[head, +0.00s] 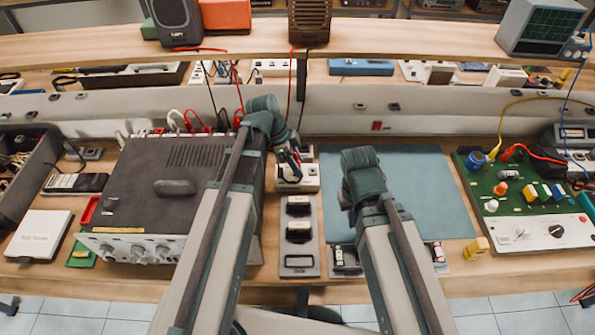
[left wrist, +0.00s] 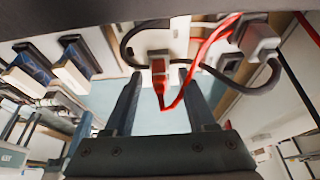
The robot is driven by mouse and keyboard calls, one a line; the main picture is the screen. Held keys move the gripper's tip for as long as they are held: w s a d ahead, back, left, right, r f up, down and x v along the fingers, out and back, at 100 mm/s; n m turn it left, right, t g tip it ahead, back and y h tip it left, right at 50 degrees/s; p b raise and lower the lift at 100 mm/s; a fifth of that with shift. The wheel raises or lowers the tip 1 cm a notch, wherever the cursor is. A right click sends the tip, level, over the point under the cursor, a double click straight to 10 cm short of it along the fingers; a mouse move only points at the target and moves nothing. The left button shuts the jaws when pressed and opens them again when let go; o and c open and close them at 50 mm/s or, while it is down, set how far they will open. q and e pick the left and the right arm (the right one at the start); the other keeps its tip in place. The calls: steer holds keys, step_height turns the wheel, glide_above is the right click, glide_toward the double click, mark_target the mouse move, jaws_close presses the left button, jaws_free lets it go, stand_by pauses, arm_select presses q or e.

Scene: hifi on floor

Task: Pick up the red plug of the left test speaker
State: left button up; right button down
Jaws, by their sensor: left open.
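In the left wrist view a red plug (left wrist: 159,78) sits between the two fingers of my left gripper (left wrist: 160,95), which is open, with gaps on both sides. A red cable loops from the plug up to the right. In the head view my left gripper (head: 291,160) points down over a small white box (head: 299,180); the plug is hard to make out there. A dark speaker (head: 175,18) stands on the shelf at left, a brown one (head: 310,20) right of it. I cannot tell whose lead this is. My right gripper (head: 345,202) is mostly hidden by its wrist.
A grey amplifier (head: 130,215) stands left of my left arm. A blue-grey mat (head: 430,200) lies to the right, with a green circuit board (head: 515,195) beyond it. A black cable (left wrist: 262,82) curves close to the red one. The shelf edge (head: 380,40) runs above.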

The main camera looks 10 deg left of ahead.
arm_select(q)
steer(key=shift+r, duration=0.1)
steer(key=shift+c, duration=0.2)
jaws_close()
arm_select(e)
steer(key=shift+r, duration=0.15)
